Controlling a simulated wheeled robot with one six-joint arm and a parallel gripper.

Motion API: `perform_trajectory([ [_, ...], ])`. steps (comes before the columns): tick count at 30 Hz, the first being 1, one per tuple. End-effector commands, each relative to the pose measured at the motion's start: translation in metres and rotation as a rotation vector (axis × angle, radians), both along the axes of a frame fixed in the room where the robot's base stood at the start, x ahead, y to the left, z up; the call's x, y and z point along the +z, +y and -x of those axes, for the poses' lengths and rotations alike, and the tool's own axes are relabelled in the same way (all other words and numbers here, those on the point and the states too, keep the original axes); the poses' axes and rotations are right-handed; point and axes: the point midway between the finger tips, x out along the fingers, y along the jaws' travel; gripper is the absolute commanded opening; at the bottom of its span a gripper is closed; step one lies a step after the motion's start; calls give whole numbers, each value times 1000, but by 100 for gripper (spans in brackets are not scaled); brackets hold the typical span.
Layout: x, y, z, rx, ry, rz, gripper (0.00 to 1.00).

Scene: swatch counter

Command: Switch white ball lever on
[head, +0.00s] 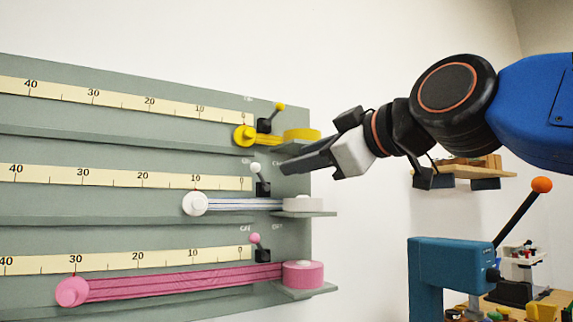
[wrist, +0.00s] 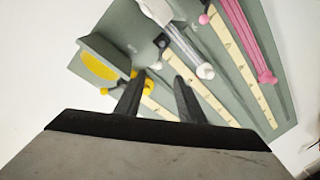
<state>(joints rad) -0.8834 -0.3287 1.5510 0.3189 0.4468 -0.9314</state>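The white ball lever (head: 256,168) stands on a small black base on the middle row of the grey-green board. Its stem leans slightly left, toward the small label on that side; the labels are too blurred to read surely. My gripper (head: 283,168) reaches in from the right, with its fingertips just right of the white ball and apart from it in the picture. In the wrist view, the fingers (wrist: 157,88) are spread with nothing between them.
The yellow ball lever (head: 280,106) above leans right; the pink ball lever (head: 255,238) below leans left. The white block (head: 304,203) sits on a ledge below my gripper. A teal machine (head: 440,265) with an orange-knobbed handle and a wall shelf (head: 465,171) stand at the right.

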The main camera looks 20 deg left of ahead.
Motion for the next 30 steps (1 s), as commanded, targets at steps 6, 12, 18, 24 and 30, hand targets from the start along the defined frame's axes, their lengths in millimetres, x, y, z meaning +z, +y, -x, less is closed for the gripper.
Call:
perform_trajectory([
  [6,3,-26,16,-1,0,0,36],
  [12,3,-34,21,1,0,1,36],
  [18,3,-35,22,1,0,0,36],
  [24,3,-35,21,0,0,0,36],
  [30,3,-35,21,0,0,0,36],
])
